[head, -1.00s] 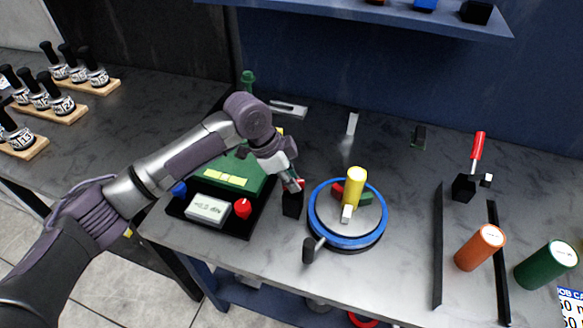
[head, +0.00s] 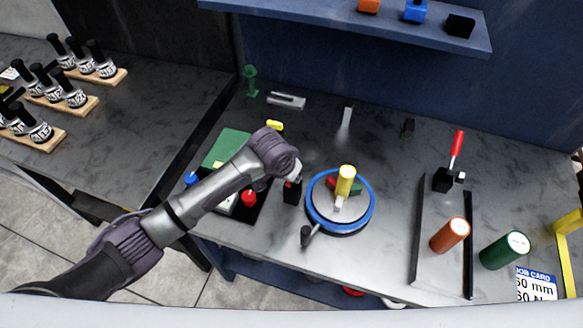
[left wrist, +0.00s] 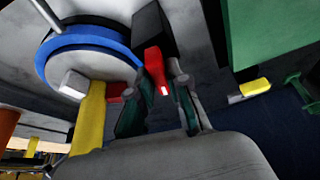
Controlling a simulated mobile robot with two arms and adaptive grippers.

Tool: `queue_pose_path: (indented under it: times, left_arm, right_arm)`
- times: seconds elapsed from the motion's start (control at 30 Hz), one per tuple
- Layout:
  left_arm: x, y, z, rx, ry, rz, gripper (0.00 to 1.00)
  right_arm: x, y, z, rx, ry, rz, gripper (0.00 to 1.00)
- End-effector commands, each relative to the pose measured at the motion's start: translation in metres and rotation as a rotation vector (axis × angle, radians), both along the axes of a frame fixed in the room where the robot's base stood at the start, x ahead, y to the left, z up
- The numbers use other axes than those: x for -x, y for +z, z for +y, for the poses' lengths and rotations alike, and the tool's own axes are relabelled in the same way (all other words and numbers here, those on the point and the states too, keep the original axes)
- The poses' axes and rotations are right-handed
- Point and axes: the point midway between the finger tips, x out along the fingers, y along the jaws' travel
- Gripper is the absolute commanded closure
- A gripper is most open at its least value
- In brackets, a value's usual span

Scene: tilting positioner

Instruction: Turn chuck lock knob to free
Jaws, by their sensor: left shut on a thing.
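The chuck lock knob appears to be the red knob (left wrist: 154,66) with a white mark, on a black block (head: 292,193) left of the positioner. My left gripper (left wrist: 160,88) is shut on this red knob, with one finger on each side. In the head view the knob and fingertips are mostly hidden behind my wrist. The positioner (head: 369,209) has a blue-rimmed round plate with a yellow cylinder (head: 345,181), red and green jaws and a pale block. A black-handled crank (head: 307,235) sticks out at its front. My right gripper is not in view.
A green box on a dark base (head: 262,212) with a red knob (head: 249,198) stands left, partly under my arm. A black-edged tray (head: 418,250), an orange cylinder (head: 450,235) and a green cylinder (head: 504,250) are at right. A blue shelf (head: 330,20) hangs behind.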

Motion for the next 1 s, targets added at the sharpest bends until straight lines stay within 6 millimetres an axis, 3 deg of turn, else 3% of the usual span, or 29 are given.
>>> queue_pose_path:
  times: [0.43, 1.0]
  left_arm:
    - [-0.0002, 0.0007, -0.0015, 0.001, 0.228, -0.002, 1.00]
    - [-0.0009, 0.0009, -0.0010, 0.002, 0.263, -0.002, 1.00]
  right_arm:
    - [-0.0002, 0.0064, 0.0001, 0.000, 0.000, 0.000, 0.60]
    - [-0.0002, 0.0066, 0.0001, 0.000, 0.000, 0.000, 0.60]
